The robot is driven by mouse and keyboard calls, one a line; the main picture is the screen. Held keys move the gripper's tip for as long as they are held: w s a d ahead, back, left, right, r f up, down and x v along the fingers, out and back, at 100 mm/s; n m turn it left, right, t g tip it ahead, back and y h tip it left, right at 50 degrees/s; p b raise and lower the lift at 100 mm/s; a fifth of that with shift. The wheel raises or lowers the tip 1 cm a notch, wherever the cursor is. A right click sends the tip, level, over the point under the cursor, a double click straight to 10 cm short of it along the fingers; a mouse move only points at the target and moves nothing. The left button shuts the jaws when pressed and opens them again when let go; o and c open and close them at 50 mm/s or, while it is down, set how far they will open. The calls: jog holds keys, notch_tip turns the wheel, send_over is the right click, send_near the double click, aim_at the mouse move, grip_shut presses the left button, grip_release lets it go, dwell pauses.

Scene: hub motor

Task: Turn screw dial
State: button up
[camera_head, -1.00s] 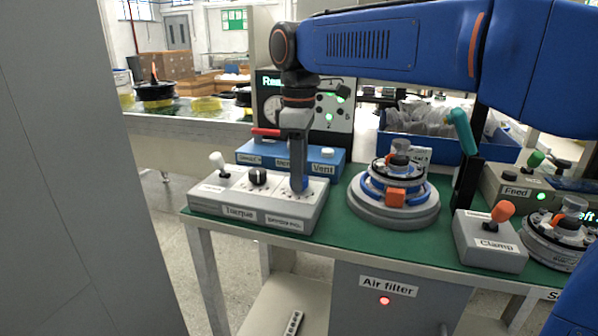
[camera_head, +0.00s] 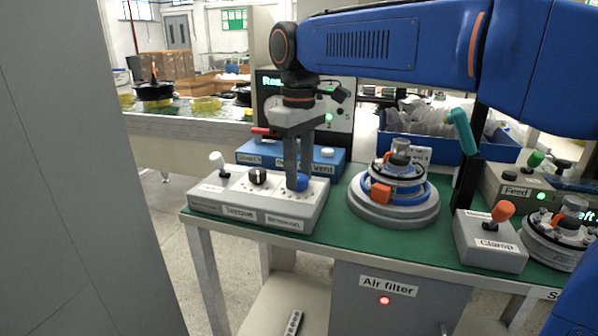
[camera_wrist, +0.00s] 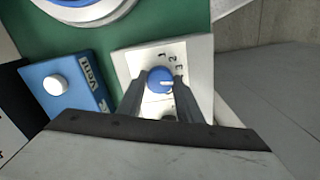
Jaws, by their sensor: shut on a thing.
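The screw dial is a blue round knob (camera_head: 300,182) on the right part of a light grey control box (camera_head: 235,207). It also shows in the wrist view (camera_wrist: 160,80), with a pale pointer mark and printed numbers beside it. My gripper (camera_head: 296,178) reaches straight down over the dial and is shut on it. In the wrist view its two fingers (camera_wrist: 160,95) stand on either side of the knob. The same box carries a black knob (camera_head: 257,176) in its middle and a white-tipped lever (camera_head: 218,162) at its left.
A blue box (camera_head: 262,153) with a white button (camera_head: 327,152) and a red handle stands behind. A round fixture (camera_head: 395,200) with an orange block is to the right. The clamp box (camera_head: 490,245) with an orange-tipped lever is farther right on the green bench top (camera_head: 345,240).

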aim_at(299, 177)
jog(key=shift+m, duration=0.4)
jog(key=o, duration=1)
jog(key=shift+o, duration=0.2)
jog(key=shift+r, duration=0.1)
notch_tip(299, 177, up, 17)
jog(key=shift+r, duration=0.1)
